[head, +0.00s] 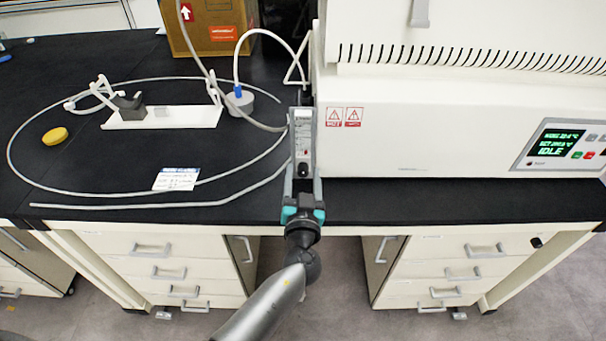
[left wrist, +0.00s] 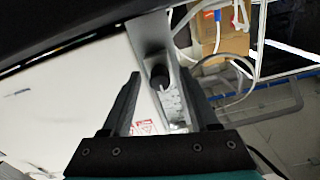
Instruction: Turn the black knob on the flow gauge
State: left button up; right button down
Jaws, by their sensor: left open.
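The flow gauge (head: 303,135) is a narrow, upright light-grey unit at the left side of the white freeze dryer. Its small black knob (head: 303,170) is near the bottom of its front face. My left gripper (head: 303,180) is open, with one finger on each side of the gauge's lower part. In the left wrist view the black knob (left wrist: 159,75) shows between the two open fingers, close to the fingertips. I cannot tell whether either finger touches it. The gauge body (left wrist: 172,100) also shows there. My right gripper is in neither view.
The white freeze dryer (head: 420,130) stands right beside the gauge, with a lit display (head: 556,140). A looped grey tube, a white stand (head: 180,117), a yellow disc (head: 55,136) and a label card (head: 176,179) lie on the black bench to the left. A cardboard box (head: 213,28) stands behind.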

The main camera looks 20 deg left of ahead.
pick_arm(q)
grip_shut()
dwell(0.6)
